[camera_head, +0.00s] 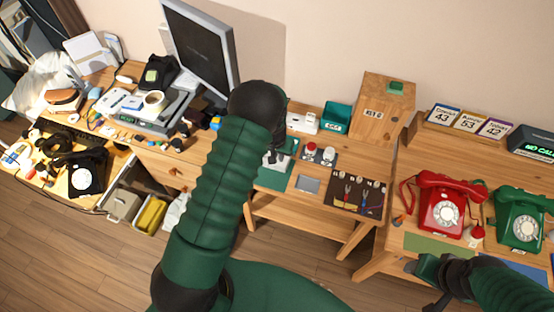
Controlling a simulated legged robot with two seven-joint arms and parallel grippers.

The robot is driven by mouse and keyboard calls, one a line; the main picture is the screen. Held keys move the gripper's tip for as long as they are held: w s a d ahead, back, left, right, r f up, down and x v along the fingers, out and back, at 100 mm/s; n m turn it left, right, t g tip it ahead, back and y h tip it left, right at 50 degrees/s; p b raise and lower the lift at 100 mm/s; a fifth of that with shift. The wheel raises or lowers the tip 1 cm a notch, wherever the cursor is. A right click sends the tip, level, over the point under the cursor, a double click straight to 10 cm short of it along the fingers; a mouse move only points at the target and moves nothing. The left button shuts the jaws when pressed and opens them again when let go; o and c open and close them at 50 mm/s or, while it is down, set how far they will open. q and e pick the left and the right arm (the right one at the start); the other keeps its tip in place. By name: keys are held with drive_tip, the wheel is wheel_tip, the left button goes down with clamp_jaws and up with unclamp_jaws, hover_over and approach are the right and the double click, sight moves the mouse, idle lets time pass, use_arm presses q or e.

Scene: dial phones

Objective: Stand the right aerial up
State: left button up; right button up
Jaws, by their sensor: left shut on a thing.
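My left gripper (274,155) is at the end of the green arm, over a green mat (275,178) on the middle bench. It is shut at a small pale device (284,160) on that mat. The hand and forearm hide most of the device, and neither aerial can be made out clearly. The thing between the fingers, seemingly the right aerial, is too small and covered to show its tilt. My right gripper (436,296) is low at the right, in front of the red phone's table; its fingers are too dark to judge.
A red dial phone (443,210) and a green dial phone (520,223) stand at the right. Right of the mat are a grey plate with knobs (319,155) and a dark tool panel (357,195). A wooden box (384,110) and monitor (203,55) stand behind. The left desk is cluttered.

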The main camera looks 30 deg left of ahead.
use_arm(q)
drive_tip(key=shift+w+a+r+p, duration=0.15)
drive_tip(key=shift+w+r+p, duration=0.05)
drive_tip(key=shift+w+r, duration=0.5)
drive_tip(key=shift+w+a+r+p, duration=0.15)
drive_tip(key=shift+w+r, duration=0.35)
drive_tip(key=shift+w, duration=0.3)
drive_tip(key=w+a+r+b, duration=0.1)
drive_tip(key=w+b, duration=0.1)
drive_tip(key=w, duration=0.5)
drive_tip(key=shift+a+r, duration=0.3)
drive_tip(key=shift+r, duration=0.05)
drive_tip(key=o, duration=0.7)
drive_tip(key=shift+o, duration=0.2)
drive_tip(key=w+p+v, duration=0.1)
drive_tip(key=p+v, duration=0.2)
drive_tip(key=v, duration=0.3)
